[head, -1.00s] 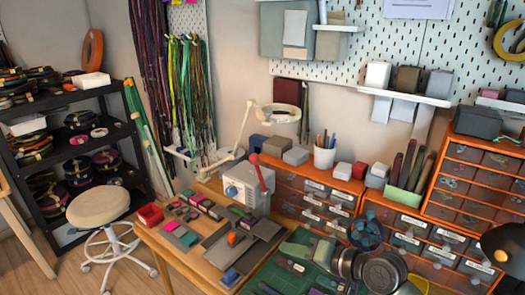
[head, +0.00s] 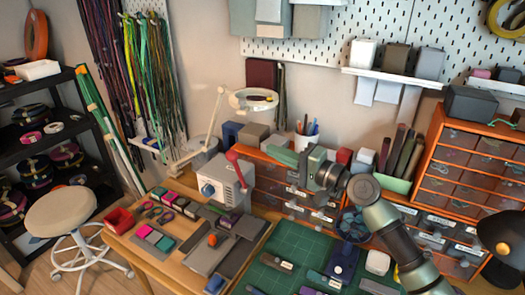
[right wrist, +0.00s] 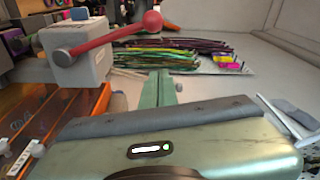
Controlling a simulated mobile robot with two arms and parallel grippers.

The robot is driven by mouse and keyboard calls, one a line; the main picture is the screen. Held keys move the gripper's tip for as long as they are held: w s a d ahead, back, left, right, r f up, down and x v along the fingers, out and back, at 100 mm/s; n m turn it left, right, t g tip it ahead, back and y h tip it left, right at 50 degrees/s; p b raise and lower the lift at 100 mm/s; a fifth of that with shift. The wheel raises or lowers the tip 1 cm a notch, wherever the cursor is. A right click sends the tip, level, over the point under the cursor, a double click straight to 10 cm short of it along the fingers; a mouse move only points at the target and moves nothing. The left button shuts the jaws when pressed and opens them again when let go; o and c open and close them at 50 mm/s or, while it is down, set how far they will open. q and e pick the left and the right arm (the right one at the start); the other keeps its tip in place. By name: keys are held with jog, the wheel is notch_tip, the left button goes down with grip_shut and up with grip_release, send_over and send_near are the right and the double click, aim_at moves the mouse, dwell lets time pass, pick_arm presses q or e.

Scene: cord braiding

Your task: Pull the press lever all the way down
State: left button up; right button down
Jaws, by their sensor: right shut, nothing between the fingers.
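The press (head: 222,187) is a grey box with a blue knob, on the wooden table. Its red lever (head: 241,168) is raised and leans, with a red ball at its top end. In the right wrist view the press (right wrist: 76,55) is at upper left and the lever (right wrist: 112,33) runs to the ball at upper middle. My right gripper (head: 274,153) reaches in from the right, its green fingers pointing at the lever, a gap from it. In the right wrist view my gripper (right wrist: 158,80) is shut and empty, below the ball. My left gripper is out of view.
Orange drawer units (head: 277,190) stand right of the press, under my right arm. A white lamp (head: 252,100) rises behind the press. A green cutting mat (head: 283,243) with tools lies in front. A pen cup (head: 304,141) stands behind my gripper.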

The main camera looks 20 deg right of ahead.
jog(key=p+x, duration=0.2)
jog(key=x, duration=0.3)
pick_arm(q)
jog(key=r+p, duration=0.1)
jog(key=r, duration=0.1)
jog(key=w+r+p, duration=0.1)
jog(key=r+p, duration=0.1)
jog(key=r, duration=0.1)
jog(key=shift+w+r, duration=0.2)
pick_arm(e)
send_over(238, 173)
jog(key=d, duration=0.2)
jog(key=shift+s+a+f, duration=0.1)
jog(key=shift+s+f, duration=0.2)
jog(key=shift+s, duration=0.1)
